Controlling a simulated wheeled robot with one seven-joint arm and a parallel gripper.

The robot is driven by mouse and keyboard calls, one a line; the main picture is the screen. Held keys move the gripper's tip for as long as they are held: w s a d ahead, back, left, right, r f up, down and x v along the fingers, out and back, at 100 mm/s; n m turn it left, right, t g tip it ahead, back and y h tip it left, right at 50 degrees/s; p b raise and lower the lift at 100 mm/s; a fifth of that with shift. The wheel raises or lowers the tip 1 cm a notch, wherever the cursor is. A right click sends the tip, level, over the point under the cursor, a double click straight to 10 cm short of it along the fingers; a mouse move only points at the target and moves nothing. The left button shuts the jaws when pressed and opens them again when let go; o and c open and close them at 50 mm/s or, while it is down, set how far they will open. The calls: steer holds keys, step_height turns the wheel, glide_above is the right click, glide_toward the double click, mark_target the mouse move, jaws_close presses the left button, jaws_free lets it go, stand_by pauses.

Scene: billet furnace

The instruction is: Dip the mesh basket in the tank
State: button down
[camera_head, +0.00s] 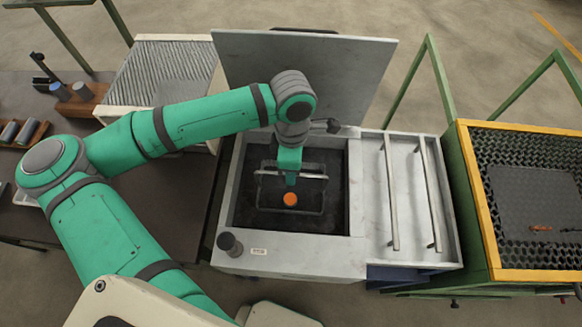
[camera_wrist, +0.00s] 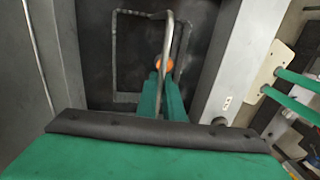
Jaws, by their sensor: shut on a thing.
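The tank (camera_head: 356,205) is a light metal box with a dark inside and its lid (camera_head: 310,80) raised at the back. The mesh basket (camera_head: 322,205) shows as a thin grey wire frame with a tall handle, inside the tank's opening; its frame also shows in the wrist view (camera_wrist: 117,60). My gripper (camera_head: 289,178) points down over the opening and is shut on the basket's handle. In the wrist view my green fingers (camera_wrist: 163,98) meet at the handle bar. An orange round thing (camera_head: 290,199) sits at the basket's middle. How deep the basket hangs is hard to tell.
A drain shelf with two rails (camera_head: 392,195) adjoins the tank's right side. A green stand with a yellow-edged mesh top (camera_head: 480,200) is farther right. A dark knob (camera_head: 230,243) stands on the tank's front left corner. A roller table (camera_head: 160,70) is back left.

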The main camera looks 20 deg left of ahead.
steer(key=shift+f, duration=4.5)
steer(key=shift+r, duration=0.1)
step_height(320, 180, up, 24)
steer(key=shift+f, duration=0.25)
stand_by(2.0)
